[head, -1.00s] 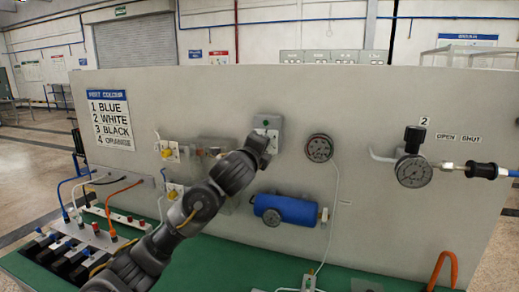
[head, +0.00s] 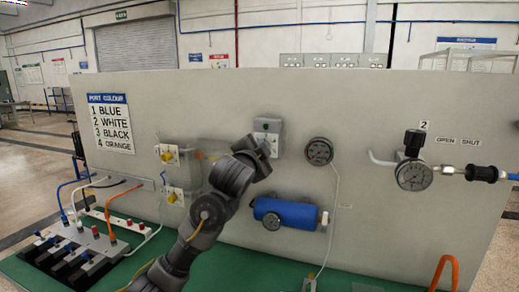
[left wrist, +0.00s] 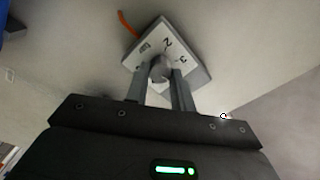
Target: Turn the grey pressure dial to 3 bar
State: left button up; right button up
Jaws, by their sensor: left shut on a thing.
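The grey dial (left wrist: 159,68) sits on a white square plate (left wrist: 192,72) with black numerals, 2 and 3 among them. My left gripper (left wrist: 161,75) is shut on the dial, one finger on each side. The plate looks tilted in the left wrist view, and I cannot tell which numeral the dial points to. In the head view my left gripper (head: 266,146) is at the lower front of a grey box (head: 272,125) on the panel, and my wrist hides the dial. My right gripper is not in view.
A round gauge (head: 319,151) is just right of the box. A blue cylinder (head: 290,213) is mounted below. Yellow-knobbed fittings (head: 169,155) are on the left, and another gauge (head: 413,175) with a black knob is on the right. A port colour sign (head: 110,122) hangs at the far left.

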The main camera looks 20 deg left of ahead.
pick_arm(q)
jog(key=n+p, duration=0.3)
jog(key=n, duration=0.5)
jog(key=shift+r+n, duration=0.1)
jog(key=shift+n, duration=0.3)
dwell(0.4)
jog(key=o, duration=1)
jog(key=s+a+b, duration=0.1)
jog(key=s+b, duration=0.3)
jog(key=s, duration=0.6)
jog(key=shift+s+n, duration=0.3)
jog(key=shift+s, duration=0.05)
